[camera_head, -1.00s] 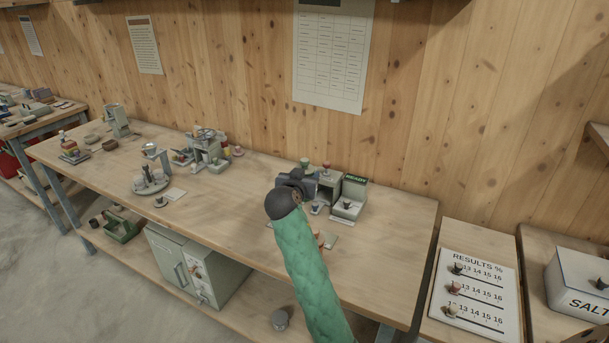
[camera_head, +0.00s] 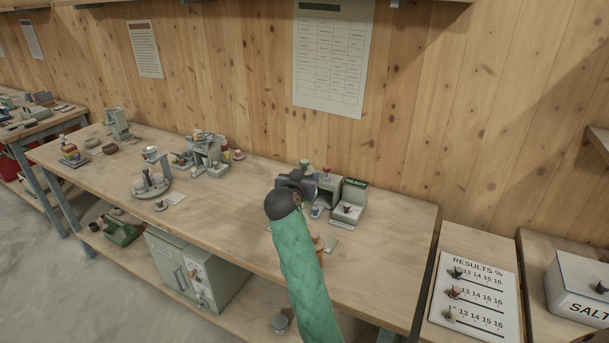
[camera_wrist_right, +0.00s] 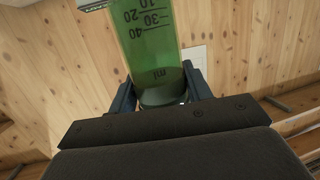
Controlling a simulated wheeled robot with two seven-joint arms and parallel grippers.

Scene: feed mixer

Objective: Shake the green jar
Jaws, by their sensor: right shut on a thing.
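The green jar (camera_wrist_right: 150,45) is a see-through green cylinder with mL marks that read upside down in the right wrist view. Its near end sits between the two dark fingers of my right gripper (camera_wrist_right: 160,90), which is shut on it. In the head view my right gripper (camera_head: 296,184) is over the right part of the workbench, in front of the device with the READY sign (camera_head: 355,183). There the wrist and green-sleeved arm cover much of it, and I cannot make out the jar clearly. My left gripper is not in view.
The wooden workbench (camera_head: 240,220) holds a small grey machine (camera_head: 208,155) and a round stand (camera_head: 151,187) at left. A RESULTS board (camera_head: 475,295) and a SALT box (camera_head: 580,287) stand at right. The bench middle, left of my arm, is clear.

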